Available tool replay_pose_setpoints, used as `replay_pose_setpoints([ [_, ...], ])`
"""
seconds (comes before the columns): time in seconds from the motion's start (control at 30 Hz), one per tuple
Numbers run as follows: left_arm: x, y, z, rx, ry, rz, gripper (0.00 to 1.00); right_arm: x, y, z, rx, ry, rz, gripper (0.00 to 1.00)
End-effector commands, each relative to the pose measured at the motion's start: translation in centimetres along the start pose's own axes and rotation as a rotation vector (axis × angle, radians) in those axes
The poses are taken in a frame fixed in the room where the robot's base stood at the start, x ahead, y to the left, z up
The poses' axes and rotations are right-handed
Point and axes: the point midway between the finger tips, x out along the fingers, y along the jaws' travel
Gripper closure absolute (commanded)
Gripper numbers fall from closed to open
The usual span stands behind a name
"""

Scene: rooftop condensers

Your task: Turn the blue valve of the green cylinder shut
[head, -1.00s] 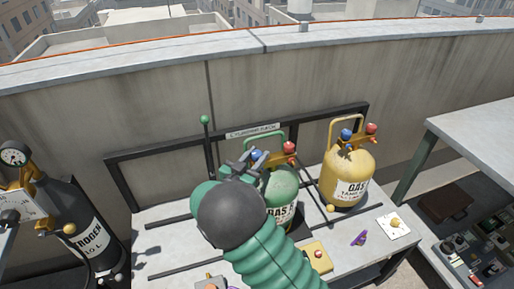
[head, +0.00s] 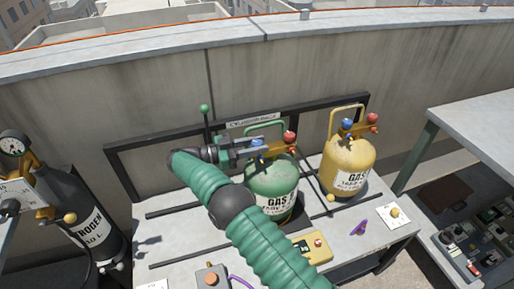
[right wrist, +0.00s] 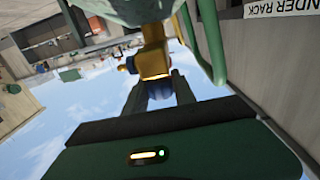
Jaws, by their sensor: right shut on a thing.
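The green gas cylinder (head: 272,187) stands on the grey rack table, with a blue valve (head: 257,142) and a red valve (head: 289,137) on top. My right gripper (head: 262,145) reaches in from the left of the cylinder top, lying roughly level, and is shut on the blue valve. In the right wrist view, the two fingers (right wrist: 160,92) stand on either side of the blue knob (right wrist: 161,89), below the brass fitting (right wrist: 154,60). The fingers partly hide the knob, so its turn angle is unclear. My left gripper is not in view.
A yellow cylinder (head: 347,165) with its own blue and red valves stands to the right. A black nitrogen cylinder (head: 82,220) stands at the left. A yellow meter (head: 312,248) and a purple item (head: 358,227) lie in front. The rack's black frame is behind.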

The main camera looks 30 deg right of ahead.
Motion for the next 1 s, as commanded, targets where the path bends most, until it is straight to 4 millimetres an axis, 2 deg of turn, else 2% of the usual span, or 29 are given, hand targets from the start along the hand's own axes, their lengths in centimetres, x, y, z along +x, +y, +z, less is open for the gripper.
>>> replay_pose_setpoints([
  [0.63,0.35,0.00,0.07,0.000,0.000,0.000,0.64,0.00,-0.21,-0.47,0.007,0.005,0.039,1.00],
  [0.67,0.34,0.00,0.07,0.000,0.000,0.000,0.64,0.00,-0.21,-0.48,0.007,0.006,0.038,0.67],
  [0.7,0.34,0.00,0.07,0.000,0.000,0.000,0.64,0.00,-0.21,-0.47,0.007,0.005,0.039,0.62],
  [0.83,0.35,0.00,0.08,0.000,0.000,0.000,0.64,0.00,-0.17,-0.37,0.006,0.004,0.040,0.47],
  [1.0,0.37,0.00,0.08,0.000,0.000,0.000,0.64,-0.01,-0.13,-0.27,0.004,0.003,0.041,0.47],
])
